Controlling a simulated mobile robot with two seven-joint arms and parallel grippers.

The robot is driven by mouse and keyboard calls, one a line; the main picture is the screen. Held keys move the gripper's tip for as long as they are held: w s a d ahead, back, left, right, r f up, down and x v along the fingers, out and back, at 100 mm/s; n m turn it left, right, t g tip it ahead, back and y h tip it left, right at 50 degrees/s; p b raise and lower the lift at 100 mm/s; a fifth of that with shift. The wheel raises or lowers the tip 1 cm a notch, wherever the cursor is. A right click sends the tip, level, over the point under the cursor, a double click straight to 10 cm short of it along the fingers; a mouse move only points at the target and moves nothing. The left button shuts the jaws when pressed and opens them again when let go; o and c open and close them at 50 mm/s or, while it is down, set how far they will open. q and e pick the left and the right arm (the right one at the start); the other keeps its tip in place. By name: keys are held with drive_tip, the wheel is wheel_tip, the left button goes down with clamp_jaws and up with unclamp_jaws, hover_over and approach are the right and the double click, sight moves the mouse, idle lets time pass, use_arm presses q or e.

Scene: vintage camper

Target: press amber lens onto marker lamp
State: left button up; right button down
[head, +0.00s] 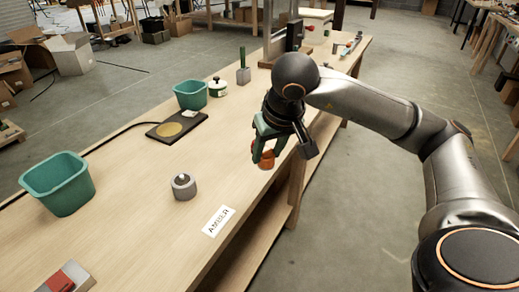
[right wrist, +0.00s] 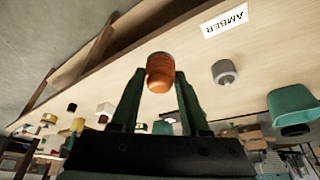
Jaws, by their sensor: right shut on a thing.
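The amber lens (head: 267,160), an orange cup-shaped piece, is held in my right gripper (head: 268,147) above the table's right edge. In the right wrist view the amber lens (right wrist: 160,73) sits between the two green fingertips (right wrist: 157,82). The marker lamp (head: 183,186), a grey round base with a pale bulb on top, stands on the table to the left of the gripper and nearer the camera. It also shows in the right wrist view (right wrist: 224,71), apart from the lens. My left gripper is not in view.
A white AMBER label (head: 218,221) lies near the table's front edge. The wood between lens and lamp is clear.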

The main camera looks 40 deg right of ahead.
drive_tip(key=shift+s, duration=0.15)
drive_tip(key=s+a+f+n+y, duration=0.1)
drive_tip(key=s+a+f+n, duration=0.2)
drive_tip(key=a+f, duration=0.7)
drive_tip(key=s+a, duration=0.1)
drive_tip(key=a, duration=0.1)
drive_tip(key=shift+a, duration=0.35)
